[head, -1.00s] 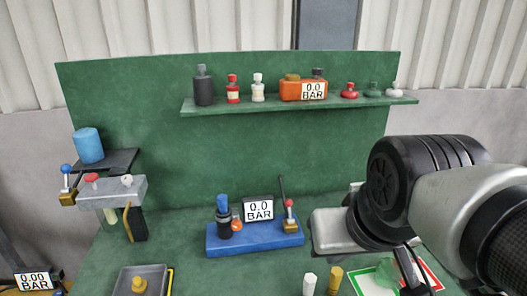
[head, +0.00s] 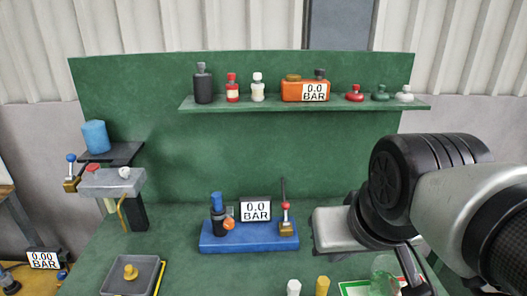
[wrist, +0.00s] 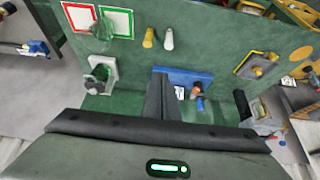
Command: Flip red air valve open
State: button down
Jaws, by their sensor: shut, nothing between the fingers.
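The red air valve (head: 286,216) has a red knob on a brass body. It stands at the right end of a blue block (head: 250,242) on the green workbench, with its lever knob up. My arm reaches in from the right in the head view, and its end is right of the block there; the fingertips cannot be made out in that view. In the wrist view my gripper (wrist: 165,88) is shut and empty, its dark fingers in front of the blue block (wrist: 195,75). The fingers seem to hide the red valve there.
A pressure display (head: 256,209) reading 0.0 BAR and a black regulator with a blue cap (head: 217,213) stand on the block. A blue-knobbed valve (head: 71,171) is at the far left. A grey tray (head: 128,279) lies at front left. A shelf (head: 340,105) holds bottles.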

aim_at(286, 211)
jog(key=w+f+m+y+b, duration=0.2)
jog(key=w+m, duration=0.2)
jog(key=w, duration=0.6)
jog(key=w+f+m+y+b, duration=0.1)
jog(key=w+f+m, duration=0.25)
jog(key=w, duration=0.65)
jog(key=w+d+f+m, duration=0.2)
jog(key=w+f+m, duration=0.1)
jog(key=w+f, duration=0.1)
jog(key=w+d+f+m+t+b, duration=0.1)
jog(key=w+d+f+m, duration=0.2)
jog(key=w+f, duration=0.2)
jog(key=w+d+f+m+b, duration=0.1)
jog(key=w+d+f+m, duration=0.1)
jog(key=w, duration=0.6)
notch_tip(286, 211, down, 3)
jog(key=shift+w+d+r+m, duration=0.15)
jog(key=shift+w+r+m, duration=0.1)
jog(key=shift+m, duration=0.5)
jog(key=shift+f, duration=0.1)
jog(key=shift+w+a+f+p, duration=0.15)
jog(key=shift+w+a+f, duration=0.55)
jog(key=shift+a+f, duration=0.3)
jog(key=shift+w+a+f+p, duration=0.15)
jog(key=shift+w+a+f, duration=0.55)
jog(key=shift+a+f, duration=0.3)
jog(key=shift+w+a+f+p, duration=0.15)
jog(key=shift+w+a+f, duration=0.55)
jog(key=shift+a+f, duration=0.25)
jog(key=shift+a, duration=0.1)
